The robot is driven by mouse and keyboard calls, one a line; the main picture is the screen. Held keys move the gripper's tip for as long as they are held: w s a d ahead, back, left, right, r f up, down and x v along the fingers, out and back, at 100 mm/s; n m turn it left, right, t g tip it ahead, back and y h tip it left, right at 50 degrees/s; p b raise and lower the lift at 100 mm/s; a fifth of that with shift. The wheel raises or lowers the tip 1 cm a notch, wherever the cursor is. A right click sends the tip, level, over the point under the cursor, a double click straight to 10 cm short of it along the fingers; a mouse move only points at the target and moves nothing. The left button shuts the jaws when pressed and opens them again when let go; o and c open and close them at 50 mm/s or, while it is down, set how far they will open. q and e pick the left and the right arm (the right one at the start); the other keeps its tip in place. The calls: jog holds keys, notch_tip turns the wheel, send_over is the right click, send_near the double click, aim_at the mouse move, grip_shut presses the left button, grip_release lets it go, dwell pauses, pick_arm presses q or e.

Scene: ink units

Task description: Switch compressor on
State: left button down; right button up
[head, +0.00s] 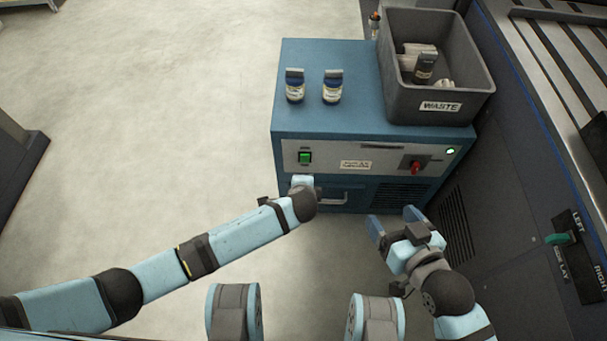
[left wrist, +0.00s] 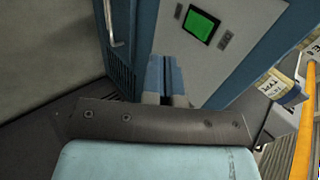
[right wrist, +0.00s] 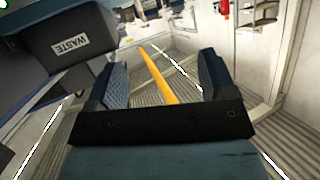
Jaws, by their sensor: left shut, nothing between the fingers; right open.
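The compressor is a blue cabinet (head: 340,110) with a grey front panel. A green rocker switch (head: 305,157) sits at the panel's left; it also shows in the left wrist view (left wrist: 201,25). My right gripper (head: 392,222) is open and empty, in front of the cabinet's lower right.
Two small labelled bottles (head: 295,86) (head: 332,87) stand on the cabinet top. A grey WASTE bin (head: 437,92) with items in it stands there at the right. A dark machine with a green-handled selector (head: 562,238) is at the right.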

pick_arm(q)
jog(key=shift+s+p+v, duration=0.2)
jog(key=shift+p+v, duration=0.65)
jog(key=shift+v, duration=0.3)
pick_arm(e)
jog(key=shift+s+d+f+g+h, duration=0.15)
jog(key=shift+s+d+f+g, duration=0.2)
jog(key=shift+f, duration=0.15)
jog(key=shift+s+d+f+g+h, duration=0.15)
jog(key=shift+s+d+f+g, duration=0.15)
jog(key=shift+f, duration=0.2)
pick_arm(q)
jog(key=shift+f, duration=0.15)
